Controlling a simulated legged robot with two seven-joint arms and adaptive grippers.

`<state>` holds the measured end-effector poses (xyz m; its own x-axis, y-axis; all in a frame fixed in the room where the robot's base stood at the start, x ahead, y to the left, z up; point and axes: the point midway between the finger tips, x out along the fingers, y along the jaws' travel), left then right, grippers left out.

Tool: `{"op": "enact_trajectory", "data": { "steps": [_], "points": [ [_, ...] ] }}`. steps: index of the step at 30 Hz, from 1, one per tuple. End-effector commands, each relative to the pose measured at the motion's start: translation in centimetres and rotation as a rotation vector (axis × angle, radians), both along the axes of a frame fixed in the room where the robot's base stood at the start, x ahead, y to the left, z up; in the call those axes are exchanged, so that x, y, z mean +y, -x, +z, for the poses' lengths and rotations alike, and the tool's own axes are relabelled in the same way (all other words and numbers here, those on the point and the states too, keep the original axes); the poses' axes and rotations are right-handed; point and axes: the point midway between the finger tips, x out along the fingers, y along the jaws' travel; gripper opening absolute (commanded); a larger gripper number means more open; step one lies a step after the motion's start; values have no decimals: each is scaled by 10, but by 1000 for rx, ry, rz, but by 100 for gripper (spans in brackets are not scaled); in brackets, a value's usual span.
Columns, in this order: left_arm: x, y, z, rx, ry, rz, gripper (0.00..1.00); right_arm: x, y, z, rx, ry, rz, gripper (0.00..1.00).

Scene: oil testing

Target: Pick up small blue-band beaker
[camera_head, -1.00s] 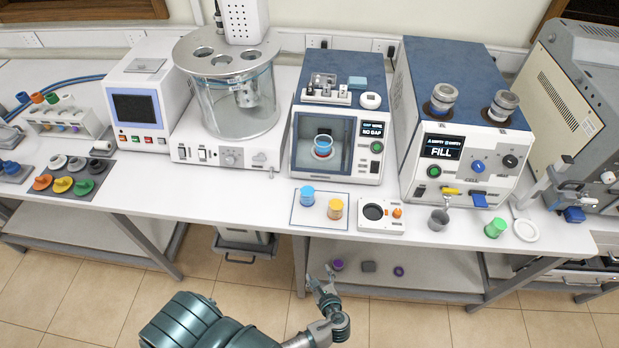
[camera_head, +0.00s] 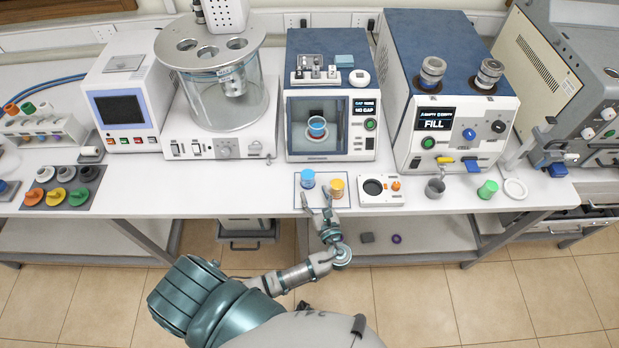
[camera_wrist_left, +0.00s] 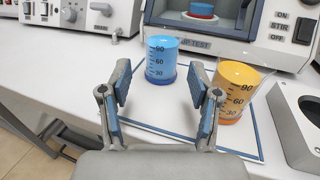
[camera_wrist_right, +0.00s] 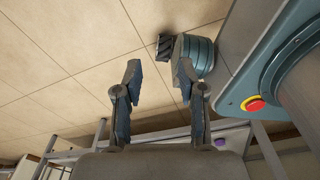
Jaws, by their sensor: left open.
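The small blue-band beaker (camera_head: 308,178) stands on a blue-outlined white mat (camera_head: 301,203) near the table's front edge. In the left wrist view the beaker (camera_wrist_left: 161,60) is light blue with a dark blue base band and printed numbers. It stands ahead of my left gripper, centred between the fingers. My left gripper (camera_head: 319,200) is open and empty at the front of the mat, and it also shows open in the left wrist view (camera_wrist_left: 160,92). My right gripper (camera_wrist_right: 160,90) is open and empty over the floor; it is not seen in the head view.
An orange beaker (camera_head: 337,188) stands close to the right of the blue one. A white device with a dark round well (camera_head: 382,190) sits further right. Behind stands a tester box (camera_head: 330,100) with a cup inside.

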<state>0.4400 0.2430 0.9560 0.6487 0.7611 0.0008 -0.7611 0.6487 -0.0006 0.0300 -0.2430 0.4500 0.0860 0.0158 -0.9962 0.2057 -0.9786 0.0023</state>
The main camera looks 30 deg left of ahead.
Motion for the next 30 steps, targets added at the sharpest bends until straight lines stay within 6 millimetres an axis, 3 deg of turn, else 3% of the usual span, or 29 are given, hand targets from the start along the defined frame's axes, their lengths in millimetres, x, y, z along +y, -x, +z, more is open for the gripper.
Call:
{"op": "enact_trajectory", "data": {
  "steps": [8,13,21,23,29,30],
  "points": [
    [3,-14,2,0,-14,0,62,1,-1,3,-1,-3,6,40],
    [19,-33,1,0,-20,-1,62,3,-1,6,-2,-4,6,40],
    [36,-39,-4,3,-7,-2,62,-17,-2,7,-2,19,10,40],
    [39,-39,-4,3,-4,-1,52,-20,-2,7,-2,23,10,40],
    [39,-39,-5,3,-3,-1,2,-11,-2,6,-1,12,7,40],
    [38,-38,-4,4,-5,-1,0,-6,-2,6,-2,5,7,40]
  ]
}}
